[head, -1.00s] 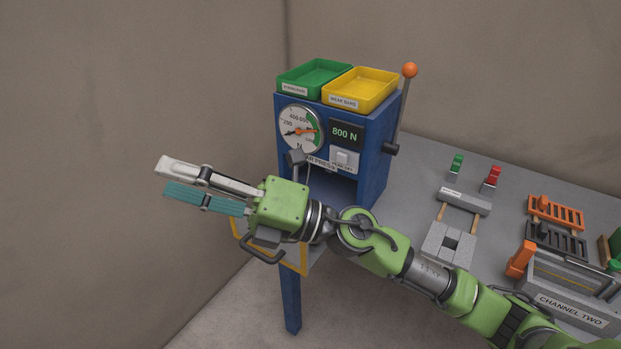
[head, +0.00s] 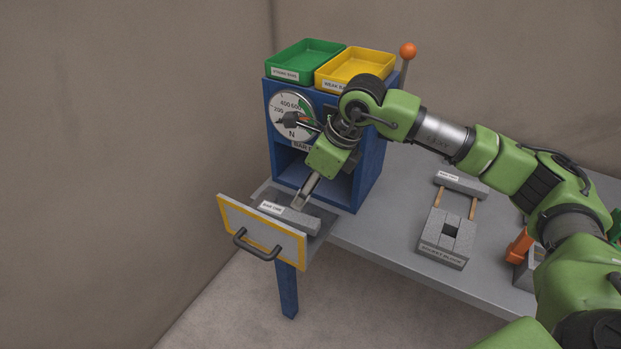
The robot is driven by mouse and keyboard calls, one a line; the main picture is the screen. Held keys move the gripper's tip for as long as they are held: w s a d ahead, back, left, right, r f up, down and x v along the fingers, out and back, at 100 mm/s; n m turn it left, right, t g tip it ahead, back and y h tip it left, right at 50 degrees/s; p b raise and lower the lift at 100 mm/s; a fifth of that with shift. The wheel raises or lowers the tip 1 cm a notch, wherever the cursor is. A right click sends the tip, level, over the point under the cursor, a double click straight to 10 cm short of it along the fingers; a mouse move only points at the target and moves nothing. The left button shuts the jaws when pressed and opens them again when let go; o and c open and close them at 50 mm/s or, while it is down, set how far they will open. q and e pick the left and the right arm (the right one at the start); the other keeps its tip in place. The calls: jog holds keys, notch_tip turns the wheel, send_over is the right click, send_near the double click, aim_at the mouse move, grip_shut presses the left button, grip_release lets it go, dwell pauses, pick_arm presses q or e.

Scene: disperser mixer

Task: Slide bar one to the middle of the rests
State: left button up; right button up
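Bar one (head: 300,220) is a grey block with a white label. It lies in the pulled-out tray behind the yellow-framed front panel (head: 236,215) of the blue bar press (head: 368,172). The rests under it cannot be made out. My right gripper (head: 301,200) points down at the bar from behind, its fingertip at or just above the bar's upper edge. Only one finger shows clearly, so its opening and any contact are unclear. My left gripper is out of view.
A green tray (head: 305,49) and a yellow tray (head: 355,60) sit on the press. An orange-knobbed lever (head: 407,52) stands at its right side.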

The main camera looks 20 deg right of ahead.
aim_at(291, 214)
jog(key=p+x, duration=0.2)
jog(key=x, duration=0.7)
jog(key=shift+a+f, duration=0.15)
jog(key=shift+p+x, duration=0.3)
jog(key=shift+x, duration=0.5)
jog(key=shift+c, duration=0.3)
grip_shut()
jog(key=shift+w, duration=0.1)
jog(key=shift+w+b, duration=0.85)
jog(key=shift+w, duration=0.3)
